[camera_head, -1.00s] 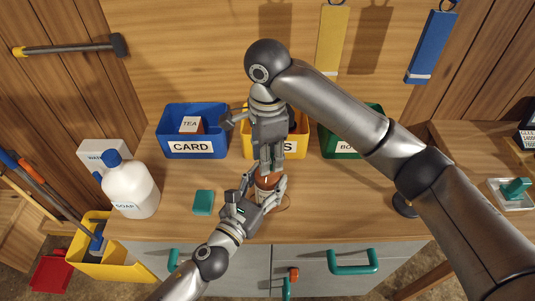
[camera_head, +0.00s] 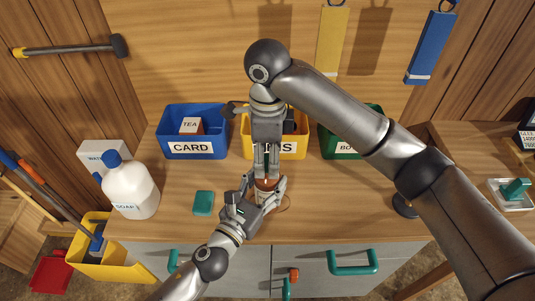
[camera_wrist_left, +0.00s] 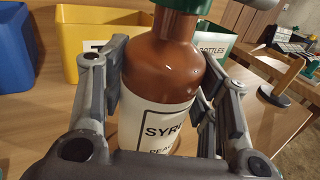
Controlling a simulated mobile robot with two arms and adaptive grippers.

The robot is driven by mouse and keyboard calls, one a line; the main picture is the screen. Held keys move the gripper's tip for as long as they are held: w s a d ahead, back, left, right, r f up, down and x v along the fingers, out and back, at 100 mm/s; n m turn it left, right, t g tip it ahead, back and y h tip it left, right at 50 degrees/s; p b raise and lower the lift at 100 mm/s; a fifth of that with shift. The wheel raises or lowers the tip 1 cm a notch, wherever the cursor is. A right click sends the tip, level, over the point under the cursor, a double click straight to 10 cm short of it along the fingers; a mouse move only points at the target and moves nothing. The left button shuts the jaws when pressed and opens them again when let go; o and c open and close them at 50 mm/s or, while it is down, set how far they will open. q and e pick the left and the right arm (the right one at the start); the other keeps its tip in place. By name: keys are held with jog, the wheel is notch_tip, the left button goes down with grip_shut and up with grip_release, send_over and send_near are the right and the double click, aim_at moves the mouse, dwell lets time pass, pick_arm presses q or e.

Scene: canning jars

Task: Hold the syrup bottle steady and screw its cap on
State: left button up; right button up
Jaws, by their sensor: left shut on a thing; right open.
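The syrup bottle (camera_head: 266,183) stands upright on the workbench, brown with a white label; it fills the middle of the left wrist view (camera_wrist_left: 160,75). My left gripper (camera_head: 263,188) is shut around its body, one finger on each side. The green cap (camera_wrist_left: 183,18) sits at the bottle's neck at the top of the left wrist view; whether it is threaded cannot be told. My right gripper (camera_head: 266,172) points down directly above the bottle, open, its fingertips around the cap's place. In the head view the right gripper hides the cap.
Blue (camera_head: 193,146), yellow (camera_head: 290,148) and green (camera_head: 342,145) labelled bins stand behind. A soap jug (camera_head: 131,190) and a teal block (camera_head: 203,203) are at the left. A dark round-based object (camera_head: 404,206) stands at the right. The bench front right of the bottle is clear.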

pick_arm(q)
jog(key=shift+f, duration=0.15)
pick_arm(e)
notch_tip(320, 180, up, 12)
dwell(0.5)
pick_arm(q)
jog(key=o, duration=1.2)
